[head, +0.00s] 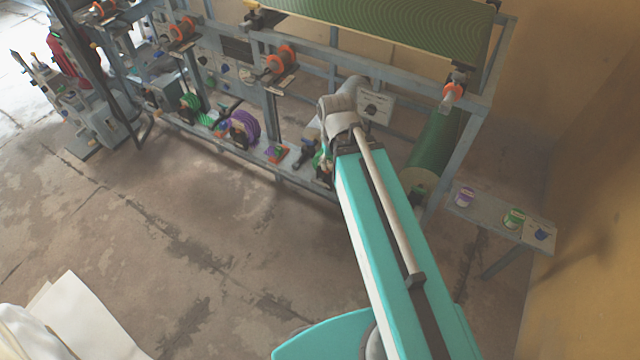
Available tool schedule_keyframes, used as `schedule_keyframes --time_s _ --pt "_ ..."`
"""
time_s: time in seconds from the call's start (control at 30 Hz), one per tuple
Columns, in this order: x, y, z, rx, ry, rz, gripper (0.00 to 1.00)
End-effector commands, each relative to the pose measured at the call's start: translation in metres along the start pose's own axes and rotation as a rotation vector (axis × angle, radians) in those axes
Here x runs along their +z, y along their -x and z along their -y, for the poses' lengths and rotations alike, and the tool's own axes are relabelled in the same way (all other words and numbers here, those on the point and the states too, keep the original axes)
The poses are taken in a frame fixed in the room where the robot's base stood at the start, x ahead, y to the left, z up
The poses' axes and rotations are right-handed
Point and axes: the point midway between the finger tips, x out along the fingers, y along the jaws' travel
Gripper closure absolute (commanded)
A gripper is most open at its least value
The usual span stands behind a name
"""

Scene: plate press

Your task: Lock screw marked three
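Several orange round parts that look like screws sit along the plate press (335,60). One orange screw (280,62) is near the middle, one (181,31) is to its left, one (104,8) is at the top left, and one (453,93) is at the right end. No number marks are readable, so I cannot tell which screw is marked three. My arm reaches up to the front of the press, below and right of the middle orange screw. My gripper (323,164) is small, dark and mostly hidden beside the arm column; its fingers are not clear.
A green patterned belt (380,22) spans the top of the press, with a green roller (437,150) below. A purple coil (245,128) sits on the lower rail. A bench (482,212) at right holds small cans. White sheets (85,315) lie lower left. The floor in front is clear.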

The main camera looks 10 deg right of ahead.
Motion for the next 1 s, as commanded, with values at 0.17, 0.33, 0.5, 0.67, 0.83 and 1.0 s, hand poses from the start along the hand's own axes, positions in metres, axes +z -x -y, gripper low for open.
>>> schedule_keyframes --time_s 0.17,0.33,0.5,0.67,0.83,1.0 --pt "-0.022 -0.029 -0.001 0.000 -0.055 0.000 0.85" --pt "-0.049 -0.060 -0.003 0.000 -0.134 0.000 1.00" --pt "-0.077 -0.091 -0.004 0.000 -0.218 0.000 1.00" --pt "-0.103 -0.119 -0.006 0.000 -0.299 0.000 1.00" --pt "-0.130 -0.150 -0.009 0.000 -0.384 0.000 1.00" --pt "-0.158 -0.181 -0.012 0.000 -0.469 0.000 1.00"
